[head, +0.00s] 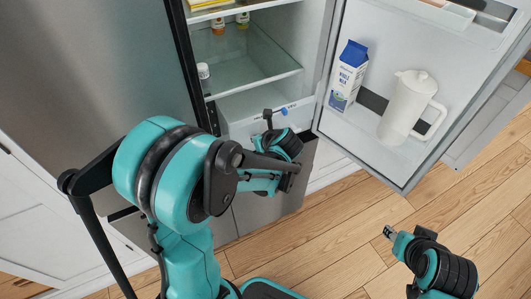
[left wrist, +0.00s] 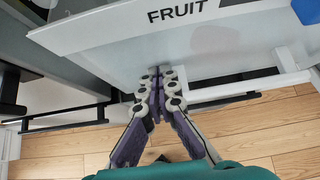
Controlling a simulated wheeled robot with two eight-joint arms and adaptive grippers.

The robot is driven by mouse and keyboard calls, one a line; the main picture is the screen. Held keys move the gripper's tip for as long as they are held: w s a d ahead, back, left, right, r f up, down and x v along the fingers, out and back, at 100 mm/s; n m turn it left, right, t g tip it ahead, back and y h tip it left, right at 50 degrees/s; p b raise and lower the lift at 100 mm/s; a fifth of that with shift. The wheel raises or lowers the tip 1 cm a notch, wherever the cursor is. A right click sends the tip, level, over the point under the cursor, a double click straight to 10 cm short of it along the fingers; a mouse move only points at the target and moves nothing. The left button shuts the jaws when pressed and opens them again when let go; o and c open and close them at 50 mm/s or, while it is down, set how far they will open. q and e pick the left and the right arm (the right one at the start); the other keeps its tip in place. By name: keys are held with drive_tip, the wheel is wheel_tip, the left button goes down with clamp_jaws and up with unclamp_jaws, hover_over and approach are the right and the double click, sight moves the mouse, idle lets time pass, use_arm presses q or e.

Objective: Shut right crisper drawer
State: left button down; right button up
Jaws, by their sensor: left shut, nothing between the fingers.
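The crisper drawer is a pale, translucent bin low in the open fridge, and its white front (head: 240,127) is partly hidden behind my left arm in the head view. In the left wrist view its front panel (left wrist: 110,28) bears the word FRUIT. My left gripper (left wrist: 155,76) is shut and empty, with its fingertips at or close to the drawer front below the lettering; I cannot tell if they touch. My right gripper (head: 389,232) is low over the floor at the right, away from the drawer; its finger opening is unclear.
The open fridge door (head: 410,172) stands right of the drawer, with a milk carton (head: 348,76) and white pitcher (head: 408,106) on it. A glass shelf (head: 243,70) lies above the drawer. A small blue thing (head: 284,111) shows by the drawer. Wooden floor (head: 340,235) is clear.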

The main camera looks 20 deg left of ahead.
use_arm(q)
drive_tip(key=w+a, duration=0.2)
drive_tip(key=a, duration=0.1)
drive_tip(key=w+a, duration=0.5)
drive_tip(key=a, duration=0.1)
drive_tip(key=shift+w+a, duration=0.35)
drive_tip(key=shift+a, duration=0.05)
drive_tip(key=shift+w+a+r, duration=0.1)
drive_tip(key=shift+w+a, duration=0.05)
drive_tip(key=shift+a, duration=0.05)
drive_tip(key=shift+r, duration=0.15)
